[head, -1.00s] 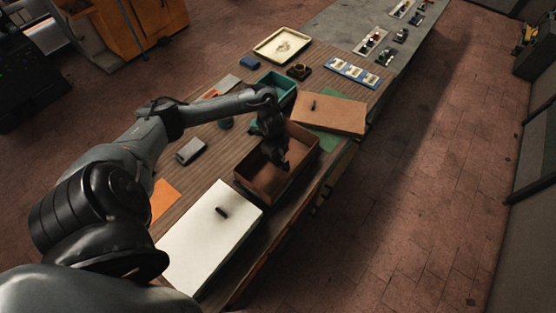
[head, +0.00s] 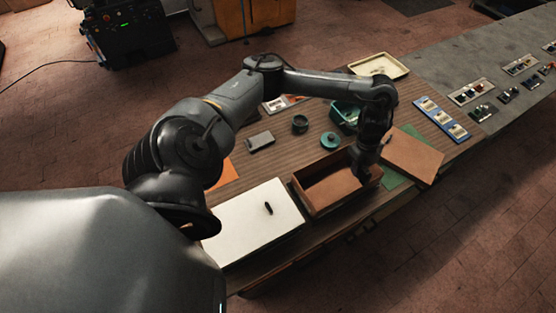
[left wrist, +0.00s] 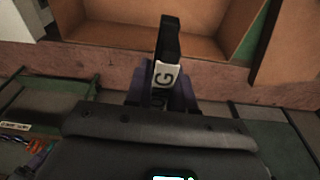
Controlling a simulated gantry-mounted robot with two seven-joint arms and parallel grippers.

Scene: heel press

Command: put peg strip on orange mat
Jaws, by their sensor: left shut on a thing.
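The orange mat (head: 224,174) lies on the table left of centre, partly hidden behind my left arm. My left gripper (head: 363,170) is at the right end of the open brown box (head: 318,207) in the head view. In the left wrist view my left gripper (left wrist: 163,100) is shut on a dark, narrow piece (left wrist: 168,40) with a white label lettered "G". The piece points toward the open box; I cannot tell whether it is the peg strip. My right gripper is not in view.
A white lid-like panel (head: 246,222) with a dark knob lies left of the box. A brown panel (head: 413,156) lies right on a green mat. A grey block (head: 260,141), dark cup (head: 300,123) and green round lid (head: 331,141) stand behind. The blue strip (head: 441,118) is at right.

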